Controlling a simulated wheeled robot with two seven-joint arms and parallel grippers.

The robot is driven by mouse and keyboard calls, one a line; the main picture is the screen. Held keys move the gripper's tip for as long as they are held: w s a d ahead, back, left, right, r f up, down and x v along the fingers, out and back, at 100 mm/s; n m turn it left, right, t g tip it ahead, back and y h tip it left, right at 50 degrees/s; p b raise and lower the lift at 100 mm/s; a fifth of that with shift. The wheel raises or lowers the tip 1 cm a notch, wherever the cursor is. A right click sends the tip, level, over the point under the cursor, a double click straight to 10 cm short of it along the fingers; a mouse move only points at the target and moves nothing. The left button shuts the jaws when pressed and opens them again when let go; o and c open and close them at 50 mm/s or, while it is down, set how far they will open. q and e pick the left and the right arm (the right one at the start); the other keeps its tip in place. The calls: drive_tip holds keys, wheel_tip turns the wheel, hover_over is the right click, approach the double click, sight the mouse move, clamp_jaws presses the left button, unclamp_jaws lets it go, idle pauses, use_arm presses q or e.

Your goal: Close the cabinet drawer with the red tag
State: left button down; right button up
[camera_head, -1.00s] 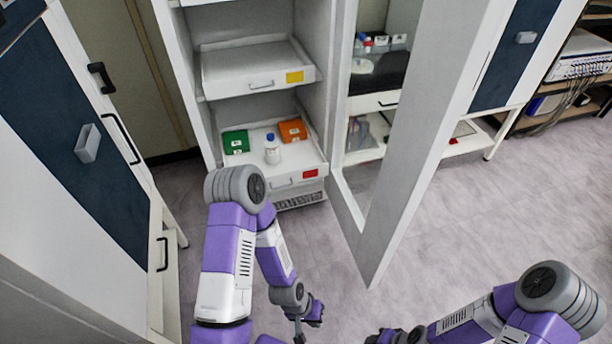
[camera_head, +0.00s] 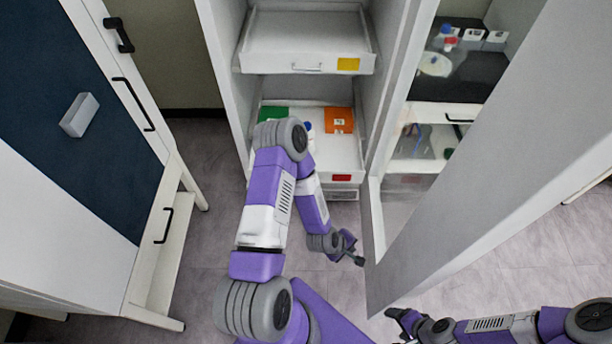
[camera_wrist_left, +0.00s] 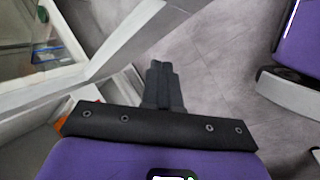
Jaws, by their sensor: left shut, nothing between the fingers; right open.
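The drawer with the red tag (camera_head: 341,178) is the lower drawer (camera_head: 347,160) of the tall white cabinet, and it is pulled out. A green box (camera_head: 274,114), an orange box (camera_head: 339,119) and a blue-capped bottle (camera_head: 308,127) are in it; my left arm hides its left front and part of the bottle. My left gripper (camera_head: 358,260) is shut and empty, in front of and below the drawer, apart from it, near the open door's lower edge. Its closed fingers (camera_wrist_left: 164,72) show over floor in the left wrist view. My right gripper (camera_head: 392,312) is open at the lower right, away from the drawer.
An upper drawer with a yellow tag (camera_head: 348,64) is above. A blue-and-white cabinet (camera_head: 70,110) stands at left. Grey floor (camera_head: 215,220) is clear between them.

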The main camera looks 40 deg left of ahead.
use_arm(q)
drive_tip(key=w+a+f+n+t+y+b, duration=0.1)
drive_tip(key=w+a+n+t+y, duration=0.3)
drive_tip(key=a+n, duration=0.9)
drive_tip(key=w+a+f+n+y+b, duration=0.1)
drive_tip(key=a+n+y+b, duration=0.1)
drive_tip(key=a+n+y, duration=0.8)
drive_tip(key=w+a+f+n+h+b, duration=0.1)
drive_tip(key=w+a, duration=0.2)
drive_tip(key=w+a+f+n+h+b, duration=0.1)
drive_tip(key=w+a+f+n+b, duration=0.1)
drive_tip(key=w+a, duration=0.1)
drive_tip(key=w+a+f+n+h+b, duration=0.1)
drive_tip(key=w+a+n, duration=0.1)
drive_tip(key=w+a, duration=0.1)
drive_tip(key=shift+w+f+b, duration=0.25)
drive_tip(key=shift+w+b, duration=0.05)
drive_tip(key=shift+w, duration=0.1)
drive_tip(key=shift+a, duration=0.1)
